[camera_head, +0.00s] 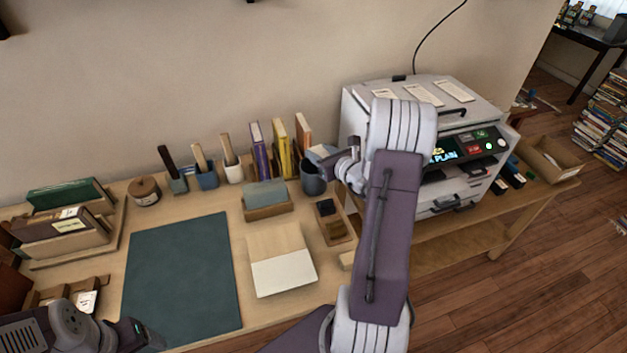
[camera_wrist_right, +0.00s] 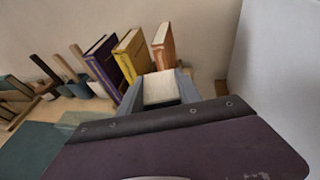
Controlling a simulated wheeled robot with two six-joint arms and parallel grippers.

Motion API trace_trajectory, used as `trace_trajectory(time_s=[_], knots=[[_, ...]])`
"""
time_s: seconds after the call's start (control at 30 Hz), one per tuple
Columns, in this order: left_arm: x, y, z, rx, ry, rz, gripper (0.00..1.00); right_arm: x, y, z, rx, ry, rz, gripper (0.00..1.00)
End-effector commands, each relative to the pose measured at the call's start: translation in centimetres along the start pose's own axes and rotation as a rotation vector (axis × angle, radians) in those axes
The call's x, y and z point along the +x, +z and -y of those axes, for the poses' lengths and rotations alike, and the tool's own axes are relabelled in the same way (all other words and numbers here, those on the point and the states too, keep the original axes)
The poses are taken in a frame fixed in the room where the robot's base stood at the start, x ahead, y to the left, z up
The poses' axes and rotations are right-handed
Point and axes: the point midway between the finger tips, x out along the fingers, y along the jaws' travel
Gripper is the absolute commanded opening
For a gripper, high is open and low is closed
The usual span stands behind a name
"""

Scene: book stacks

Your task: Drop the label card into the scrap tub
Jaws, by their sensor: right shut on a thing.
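My right gripper (camera_head: 322,154) is at the back of the desk, left of the printer. In the right wrist view its two grey fingers (camera_wrist_right: 160,92) are shut on a cream label card (camera_wrist_right: 160,87). In the head view the card is too small to make out clearly. A dark grey round tub (camera_head: 312,181), which may be the scrap tub, stands just below the gripper in the picture. I cannot tell whether the card is right over its opening. My left arm shows at the bottom left, but its fingertips are out of view.
Upright books (camera_head: 281,150) stand to the left of the gripper. A large light-grey printer (camera_head: 358,103) stands to the right. Brush-like tools in cups (camera_head: 207,178), a card box (camera_head: 267,209) and a green mat (camera_head: 180,275) are on the desk. An open cardboard box (camera_head: 565,174) is farther right.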

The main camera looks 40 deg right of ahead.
Motion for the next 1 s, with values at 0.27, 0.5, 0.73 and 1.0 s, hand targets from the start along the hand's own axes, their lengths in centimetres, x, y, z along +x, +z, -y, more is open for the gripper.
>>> trace_trajectory(time_s=[0.27, 0.5, 0.73, 1.0], knots=[[-0.1, 0.0, 0.0, 0.000, 0.000, 0.000, 0.74, 0.0, 0.1, 0.0, 0.000, 0.000, 0.000, 0.66], [0.0, 0.0, 0.0, 0.000, 0.000, 0.000, 0.74, -0.6, 0.1, 0.1, 0.001, -0.002, 0.000, 0.66], [0.0, 0.0, 0.0, 0.000, 0.000, 0.000, 0.74, -5.4, 0.1, 0.2, 0.002, -0.006, 0.000, 0.66], [-0.1, 0.0, 0.0, 0.000, 0.000, 0.000, 0.74, -9.0, 0.0, 0.1, 0.001, -0.002, 0.000, 0.66]])
